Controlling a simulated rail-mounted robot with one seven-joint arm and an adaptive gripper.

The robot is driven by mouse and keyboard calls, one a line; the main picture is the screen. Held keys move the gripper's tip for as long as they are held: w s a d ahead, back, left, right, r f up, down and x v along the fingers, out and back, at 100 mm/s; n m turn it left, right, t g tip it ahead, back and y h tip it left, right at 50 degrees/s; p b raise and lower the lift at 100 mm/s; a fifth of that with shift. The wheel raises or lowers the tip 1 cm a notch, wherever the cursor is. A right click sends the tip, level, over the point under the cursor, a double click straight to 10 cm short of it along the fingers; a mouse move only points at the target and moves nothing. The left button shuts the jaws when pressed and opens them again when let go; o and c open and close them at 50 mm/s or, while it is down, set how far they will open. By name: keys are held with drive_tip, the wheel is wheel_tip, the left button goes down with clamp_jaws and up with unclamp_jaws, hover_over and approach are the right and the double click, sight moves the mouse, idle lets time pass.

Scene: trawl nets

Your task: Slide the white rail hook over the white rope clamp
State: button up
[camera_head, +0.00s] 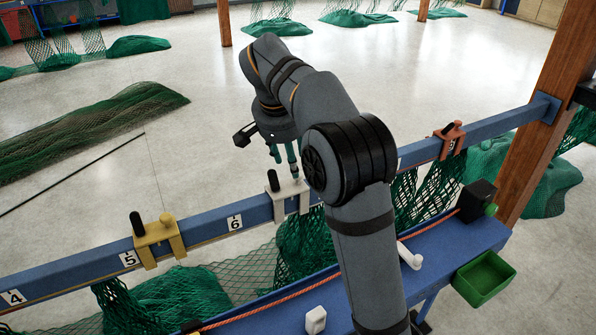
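The white rail hook (291,195) sits over the blue rail (195,229), right of the number 6 label, with a black knob (273,181) on its left side. My gripper (285,165) points down just above the hook, its slim greenish fingers close to the hook's top. Whether they touch it, and how far apart they are, is too small to tell. A small white block (316,320) lies on the blue bench near the red rope, and a white peg-like piece (410,258) lies farther right. I cannot tell which is the rope clamp. My arm hides part of the rail and bench.
A yellow hook (158,241) sits on the rail to the left, a red-brown hook (450,139) to the right. Green nets (180,294) hang below the rail. A green bin (484,278) and black box (477,201) are at the bench's right end, near a wooden post (545,105).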

sight(282, 188)
drive_tip(key=x, duration=0.2)
drive_tip(key=d+x, duration=0.1)
drive_tip(key=x, duration=0.2)
drive_tip(key=shift+w+r, duration=0.1)
drive_tip(key=shift+w+a+f, duration=0.15)
drive_tip(key=shift+a+f, duration=0.05)
drive_tip(key=shift+f, duration=0.35)
drive_tip(key=shift+w+d+f, duration=0.1)
drive_tip(key=shift+d+f, duration=0.05)
drive_tip(key=shift+c, duration=1.3)
clamp_jaws()
